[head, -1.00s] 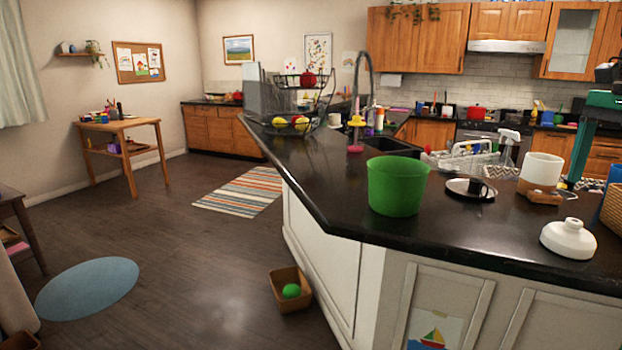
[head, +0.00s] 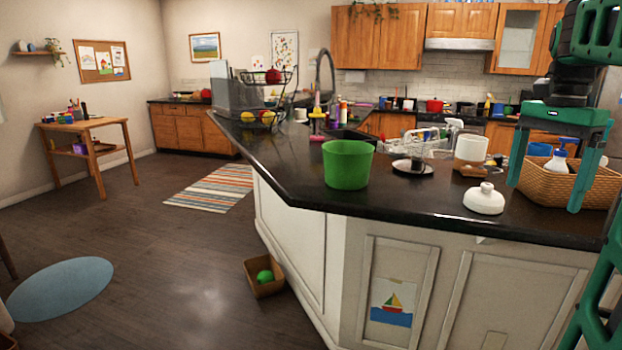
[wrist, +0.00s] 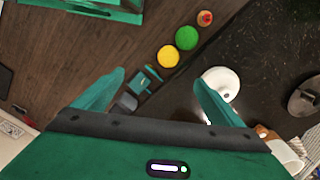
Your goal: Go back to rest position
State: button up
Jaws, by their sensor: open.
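My gripper (head: 545,198) is at the right of the head view, pointing down, with its two green fingers apart and nothing between them. It appears above or in front of the wicker basket at the right end of the counter; the exact height is hard to tell. In the wrist view my gripper (wrist: 160,80) also shows its fingers spread and empty. My arm rises out of the top right of the head view.
A small floor box (head: 266,288) holds a green ball. Floor at left is open.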

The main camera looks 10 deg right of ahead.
jog(key=s+a+f+n, duration=0.5)
jog(key=s+a+f, duration=0.2)
jog(key=f, duration=0.4)
jog(key=s+a+f+n, duration=0.6)
jog(key=s+a+f, duration=0.1)
jog(key=f, duration=0.4)
jog(key=shift+a+f, duration=0.3)
jog(key=shift+a, duration=0.1)
jog(key=shift+w, duration=0.15)
jog(key=shift+w+f, duration=0.2)
jog(key=shift+w, duration=0.3)
